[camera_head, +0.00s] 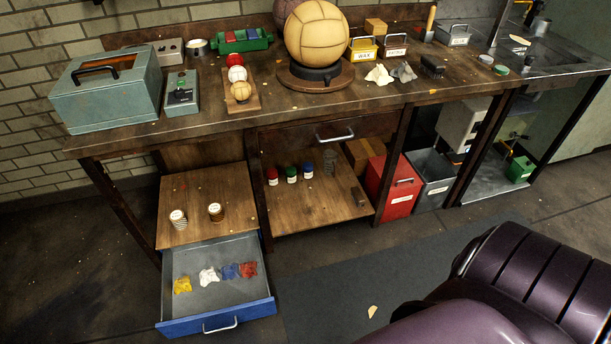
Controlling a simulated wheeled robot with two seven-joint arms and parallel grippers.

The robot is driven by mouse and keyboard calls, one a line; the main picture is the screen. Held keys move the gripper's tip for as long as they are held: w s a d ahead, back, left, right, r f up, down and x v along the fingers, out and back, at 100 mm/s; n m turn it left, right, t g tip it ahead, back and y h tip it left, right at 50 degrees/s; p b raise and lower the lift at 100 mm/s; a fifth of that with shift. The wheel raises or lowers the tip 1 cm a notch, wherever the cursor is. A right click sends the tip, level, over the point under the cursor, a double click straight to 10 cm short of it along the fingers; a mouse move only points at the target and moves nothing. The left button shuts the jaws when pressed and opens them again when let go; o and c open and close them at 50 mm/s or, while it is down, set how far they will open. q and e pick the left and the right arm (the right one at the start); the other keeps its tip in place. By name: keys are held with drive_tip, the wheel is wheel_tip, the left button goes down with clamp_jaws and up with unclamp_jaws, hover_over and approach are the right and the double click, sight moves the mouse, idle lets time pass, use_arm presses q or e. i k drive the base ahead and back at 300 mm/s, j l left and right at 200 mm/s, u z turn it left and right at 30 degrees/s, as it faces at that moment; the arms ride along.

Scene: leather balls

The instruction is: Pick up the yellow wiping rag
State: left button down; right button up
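The yellow wiping rag (182,285) lies crumpled at the left side of the open blue drawer (262,308), low at the left of the workbench. To its right in the same drawer lie a white rag (208,276), a blue rag (229,271) and a red rag (248,269). The yellow rag is apart from the white one and nothing covers it. Neither of my grippers shows in the head view.
The wooden shelf (190,192) above the drawer bears two small striped containers. The workbench (200,122) holds a teal box (108,90), a large ball (317,32) on a stand and several small items. A purple shiny form (520,290) fills the lower right. Floor left of the drawer is clear.

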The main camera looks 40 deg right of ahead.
sight(182, 284)
drive_tip(key=z, duration=0.75)
drive_tip(key=i+j+z, duration=0.15)
drive_tip(key=j+z, duration=0.65)
drive_tip(key=z, duration=0.2)
drive_tip(key=j+z, duration=0.5)
